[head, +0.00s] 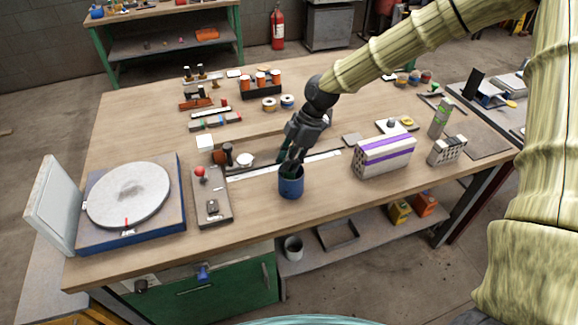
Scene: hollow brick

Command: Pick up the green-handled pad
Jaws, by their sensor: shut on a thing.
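My gripper (291,158) points down at the mouth of a blue cup (291,186) near the front middle of the wooden bench. It is shut on a slim dark-green piece (282,152), which looks like the handle of the green-handled pad. The piece shows beside the fingers, just above the cup. The fingertips and the lower part of the held thing are hidden by the cup's rim and the fingers. I cannot tell whether the held thing touches the cup.
Left of the cup are a board with a red knob (212,195) and a round grey plate on a blue base (128,195). Right is a white block with purple stripes (384,156). A long ruler-like strip (255,171) lies behind the cup. Bare wood lies in front.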

